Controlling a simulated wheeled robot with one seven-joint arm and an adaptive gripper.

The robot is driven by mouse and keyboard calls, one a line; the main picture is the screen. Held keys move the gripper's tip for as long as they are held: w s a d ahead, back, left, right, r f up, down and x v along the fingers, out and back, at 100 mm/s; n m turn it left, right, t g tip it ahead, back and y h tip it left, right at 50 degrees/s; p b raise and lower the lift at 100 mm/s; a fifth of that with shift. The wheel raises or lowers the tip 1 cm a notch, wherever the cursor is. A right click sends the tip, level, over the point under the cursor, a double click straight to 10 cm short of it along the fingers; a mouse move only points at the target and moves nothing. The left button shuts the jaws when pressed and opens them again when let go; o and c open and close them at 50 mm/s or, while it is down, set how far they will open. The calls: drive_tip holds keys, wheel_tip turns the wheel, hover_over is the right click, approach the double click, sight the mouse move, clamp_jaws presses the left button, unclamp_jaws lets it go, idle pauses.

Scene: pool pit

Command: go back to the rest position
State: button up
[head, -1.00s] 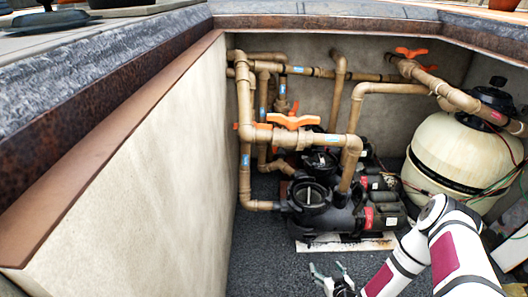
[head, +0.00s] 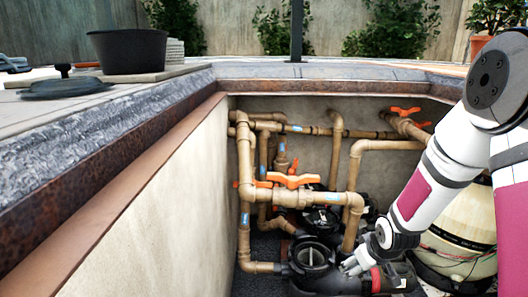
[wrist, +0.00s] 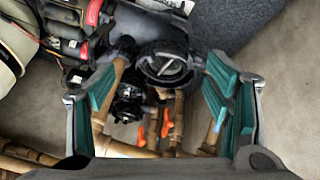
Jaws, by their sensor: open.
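My gripper (head: 355,264) is at the lower middle of the head view, at the end of my white and maroon arm, which rises at the right. It appears in front of the black pump (head: 312,262). In the wrist view my gripper (wrist: 165,88) has its two green-padded fingers wide apart with nothing held between them. Beyond them show the pump's round lid (wrist: 165,66) and orange valve handles (wrist: 167,122). I cannot tell the exact gap between the fingers and the pump.
Tan pipes (head: 290,198) with orange handles stand in the pit. A cream tank (head: 462,235) is at the right, partly behind my arm. The pit wall (head: 165,205) rises at the left. A black pot (head: 138,50) and a dark lid (head: 65,86) rest on the upper deck.

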drive_tip(key=s+a+r+m+g+h, duration=0.1)
drive_tip(key=s+r+g, duration=0.1)
drive_tip(key=s+r, duration=0.8)
drive_tip(key=s+a+r+m+g, duration=0.15)
drive_tip(key=s+r, duration=0.35)
drive_tip(key=s, duration=0.5)
drive_tip(key=s+a+r+m+g+y, duration=0.1)
drive_tip(key=s+a+r, duration=0.3)
drive_tip(key=s, duration=0.6)
drive_tip(key=s+a+r+m+g, duration=0.1)
drive_tip(key=s+r, duration=0.5)
drive_tip(key=s, duration=0.4)
wheel_tip(320, 180, up, 38)
drive_tip(key=t+p, duration=0.4)
drive_tip(key=p, duration=3.2)
drive_tip(key=shift+f+n, duration=0.2)
drive_tip(key=shift+n, duration=0.15)
